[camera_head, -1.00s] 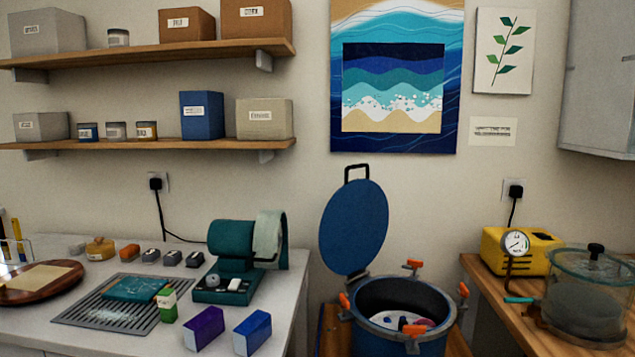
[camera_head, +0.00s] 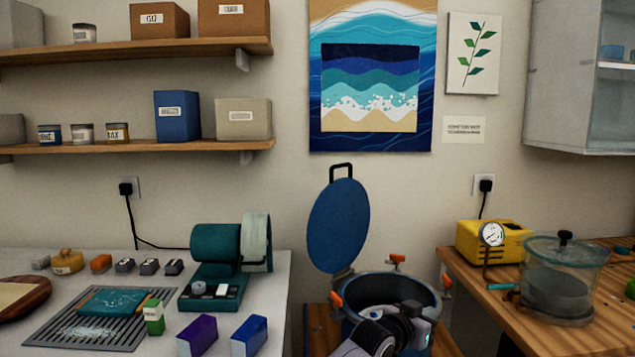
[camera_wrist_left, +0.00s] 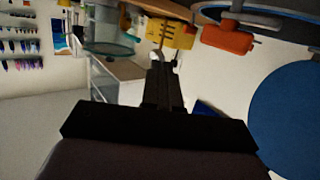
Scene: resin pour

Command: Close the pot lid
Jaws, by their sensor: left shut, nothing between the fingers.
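The blue pot lid (camera_head: 338,226) stands open, upright behind the pot, with a dark handle on its upper edge. The dark round pot (camera_head: 428,288) is open at the top, with orange clamps around its rim. My left gripper (camera_head: 413,310) is in front of the pot opening in the head view and hides part of the rim and interior. Its fingers are shut and empty in the left wrist view (camera_wrist_left: 163,62). That view also shows the lid (camera_wrist_left: 292,112) at the right and an orange clamp (camera_wrist_left: 228,38) near the top. My right gripper is not in view.
A yellow pump with a gauge (camera_head: 492,242) and a glass-lidded chamber (camera_head: 560,285) stand on the wooden table at right. The left worktop holds a teal machine (camera_head: 215,243) and purple (camera_head: 197,335) and blue (camera_head: 250,336) boxes.

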